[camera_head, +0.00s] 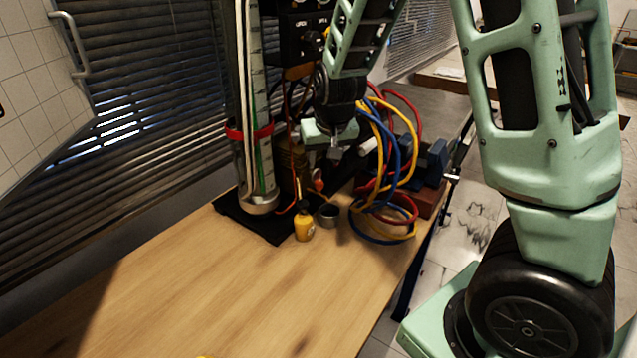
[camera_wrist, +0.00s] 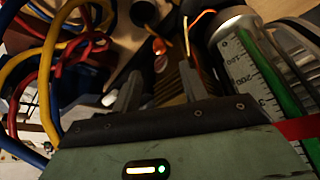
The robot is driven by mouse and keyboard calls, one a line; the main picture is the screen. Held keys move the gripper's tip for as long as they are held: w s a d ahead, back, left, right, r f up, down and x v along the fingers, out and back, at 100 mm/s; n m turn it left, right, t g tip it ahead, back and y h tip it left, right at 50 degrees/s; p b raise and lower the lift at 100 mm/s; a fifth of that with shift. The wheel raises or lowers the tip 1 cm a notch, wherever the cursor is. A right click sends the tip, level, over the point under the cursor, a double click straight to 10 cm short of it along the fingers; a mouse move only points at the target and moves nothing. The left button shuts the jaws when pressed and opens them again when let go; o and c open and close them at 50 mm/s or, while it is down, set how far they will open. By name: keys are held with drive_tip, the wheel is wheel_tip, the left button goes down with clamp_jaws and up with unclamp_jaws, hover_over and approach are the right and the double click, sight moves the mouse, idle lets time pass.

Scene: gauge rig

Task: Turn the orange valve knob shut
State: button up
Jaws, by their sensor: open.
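A small orange part (camera_wrist: 159,55), which looks like the valve knob, shows beyond and between my fingers in the wrist view. In the head view, a small orange spot (camera_head: 318,186) low beside the gauge column may be the same part, but I cannot tell for sure. My gripper (camera_wrist: 163,88) is open, with its two grey fingers apart and nothing seen held between them. In the head view my gripper (camera_head: 336,140) hangs above the clutter right of the column, apart from the table. My arm and the cables hide part of the rig there.
The clear graduated column (camera_head: 256,165) stands left of my gripper on a black mat (camera_head: 250,222). A yellow bottle (camera_head: 303,224) and metal cup (camera_head: 328,214) stand in front. Looped coloured cables (camera_head: 398,165) and a blue vise (camera_head: 433,160) crowd the right. The wooden table's front (camera_head: 220,290) is clear.

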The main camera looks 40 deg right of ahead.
sight(319, 182)
drive_tip(key=x, duration=0.9)
